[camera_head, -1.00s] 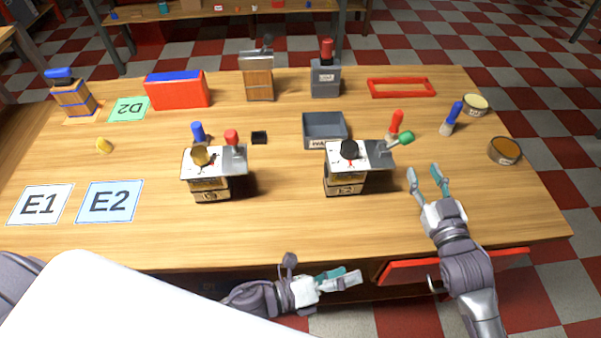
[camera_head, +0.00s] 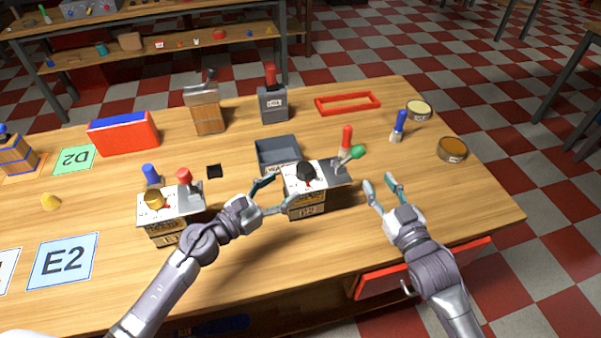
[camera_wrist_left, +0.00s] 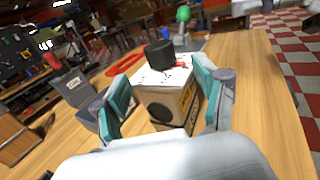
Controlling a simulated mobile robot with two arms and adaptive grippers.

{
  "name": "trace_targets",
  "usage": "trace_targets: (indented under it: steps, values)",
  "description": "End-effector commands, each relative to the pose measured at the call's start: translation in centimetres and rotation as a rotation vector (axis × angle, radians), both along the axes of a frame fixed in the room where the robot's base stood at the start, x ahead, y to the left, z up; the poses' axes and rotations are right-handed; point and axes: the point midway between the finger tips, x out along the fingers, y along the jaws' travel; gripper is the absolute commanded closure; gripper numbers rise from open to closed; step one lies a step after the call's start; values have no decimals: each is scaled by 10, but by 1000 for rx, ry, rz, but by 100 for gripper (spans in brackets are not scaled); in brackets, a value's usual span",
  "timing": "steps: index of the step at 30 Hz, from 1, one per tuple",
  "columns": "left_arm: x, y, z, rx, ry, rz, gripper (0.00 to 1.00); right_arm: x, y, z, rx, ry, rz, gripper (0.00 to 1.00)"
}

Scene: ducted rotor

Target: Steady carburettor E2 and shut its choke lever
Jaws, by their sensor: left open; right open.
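A boxy carburettor (camera_head: 305,206) with a white top, black round cap and green-knobbed lever (camera_head: 357,152) stands upright right of the table's middle; its small front label seems to read E2. The lever leans right over a grey side plate. My left gripper (camera_head: 278,192) is open at its left side. In the left wrist view the carburettor (camera_wrist_left: 165,103) shows between the spread fingers, with no clear contact. My right gripper (camera_head: 380,185) is open and empty, right of the carburettor and apart from it.
A second carburettor (camera_head: 165,231) with a gold cap and red-knobbed lever stands left, near my left forearm. A grey tray (camera_head: 278,143) lies just behind. A red-handled tool (camera_head: 346,139) stands close behind the green lever. A blue E2 card (camera_head: 63,262) lies front left.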

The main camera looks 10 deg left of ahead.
Motion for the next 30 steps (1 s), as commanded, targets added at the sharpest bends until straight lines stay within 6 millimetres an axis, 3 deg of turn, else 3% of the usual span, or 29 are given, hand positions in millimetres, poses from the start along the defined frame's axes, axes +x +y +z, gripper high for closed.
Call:
trace_targets:
  steps: [6,12,26,30]
  values:
    - [34,-28,1,-3,-2,1,28,0,0,0,0,0,0,58]
    - [54,-46,0,-3,1,1,28,0,0,0,0,0,0,58]
    - [62,-53,0,-2,1,-1,28,0,0,0,0,0,0,58]
    - [62,-53,0,-2,1,-1,51,0,0,0,0,0,0,58]
